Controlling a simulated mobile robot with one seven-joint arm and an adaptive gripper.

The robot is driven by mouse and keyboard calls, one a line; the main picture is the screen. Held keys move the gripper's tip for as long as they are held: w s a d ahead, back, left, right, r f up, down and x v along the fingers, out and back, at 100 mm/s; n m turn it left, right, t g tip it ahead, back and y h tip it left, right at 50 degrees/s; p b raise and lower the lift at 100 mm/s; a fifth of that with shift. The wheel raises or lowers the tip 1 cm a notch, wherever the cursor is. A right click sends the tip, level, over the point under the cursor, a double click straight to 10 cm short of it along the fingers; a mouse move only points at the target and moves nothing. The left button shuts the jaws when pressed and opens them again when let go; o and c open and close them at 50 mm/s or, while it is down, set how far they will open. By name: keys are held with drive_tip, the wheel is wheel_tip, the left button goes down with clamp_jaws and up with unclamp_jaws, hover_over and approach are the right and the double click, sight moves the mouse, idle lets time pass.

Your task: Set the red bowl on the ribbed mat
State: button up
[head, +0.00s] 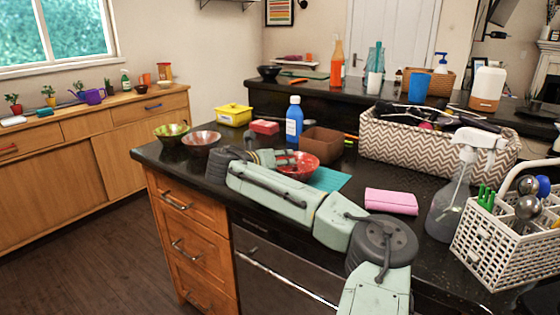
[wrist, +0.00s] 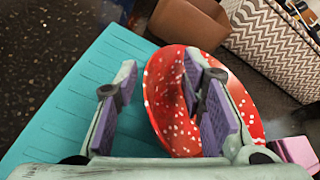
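The red bowl (head: 304,165) with white speckles is on the dark counter beside and partly over the teal ribbed mat (head: 331,180). In the wrist view the bowl (wrist: 172,100) overlaps the right side of the mat (wrist: 62,105). My gripper (head: 280,158) is at the bowl. In the wrist view its two purple-padded fingers (wrist: 160,68) stand wide apart. The right finger is over the bowl's inside and the left one is over the mat, with the bowl's left rim between them. Neither finger is seen pressing on the rim. How much of the bowl's underside rests on the mat is hidden.
A brown box (head: 322,143) stands just behind the bowl, and a chevron basket (head: 420,150) is to the right. A pink block (head: 391,201), a spray bottle (head: 450,205) and a white caddy (head: 495,240) are nearer. Two bowls (head: 201,141) sit at the left counter end.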

drive_tip(key=shift+r, duration=0.15)
drive_tip(key=b+v, duration=0.2)
drive_tip(key=v, duration=1)
drive_tip(key=shift+b, duration=0.3)
